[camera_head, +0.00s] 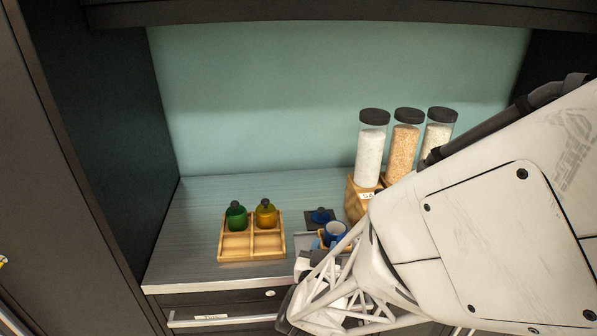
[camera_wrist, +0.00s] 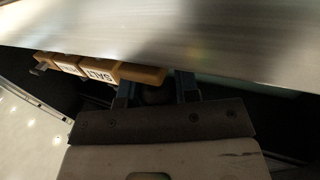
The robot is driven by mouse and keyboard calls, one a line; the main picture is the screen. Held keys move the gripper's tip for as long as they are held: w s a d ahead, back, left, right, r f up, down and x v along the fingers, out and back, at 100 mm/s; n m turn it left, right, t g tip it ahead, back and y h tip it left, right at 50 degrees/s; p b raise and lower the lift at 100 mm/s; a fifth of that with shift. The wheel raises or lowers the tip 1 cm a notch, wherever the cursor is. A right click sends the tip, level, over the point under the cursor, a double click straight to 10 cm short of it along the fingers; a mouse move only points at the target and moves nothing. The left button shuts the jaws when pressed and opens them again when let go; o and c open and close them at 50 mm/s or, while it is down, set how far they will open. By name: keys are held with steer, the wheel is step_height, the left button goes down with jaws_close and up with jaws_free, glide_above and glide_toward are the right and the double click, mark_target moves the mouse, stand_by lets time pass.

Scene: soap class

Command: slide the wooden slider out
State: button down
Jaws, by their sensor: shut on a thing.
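The wooden slider (camera_head: 359,202) stands at the back of the counter, left of my arm, which hides its right part. It carries clear canisters with black lids. In the wrist view, a yellow wooden row (camera_wrist: 140,73) with a "SALT" label shows beyond my gripper (camera_wrist: 156,91). The two blue-grey fingers stand at the right end of this wood, shut on it, with a dark round shape between them. The exact contact is in shadow.
A wooden tray (camera_head: 251,247) with a green bottle (camera_head: 236,217) and an amber bottle (camera_head: 266,215) sits on the left of the counter. A blue cup (camera_head: 333,234) stands close to my arm. The far left counter (camera_head: 190,215) is clear. Dark cabinet walls close in both sides.

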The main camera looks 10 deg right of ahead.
steer(key=shift+a, duration=1.1)
steer(key=c, duration=0.9)
jaws_free()
steer(key=shift+s, duration=0.15)
steer(key=v, duration=0.7)
steer(key=shift+s+a, duration=0.15)
steer(key=shift+s, duration=0.05)
steer(key=shift+s+a, duration=0.1)
steer(key=shift+s, duration=0.1)
steer(key=shift+v, duration=1.8)
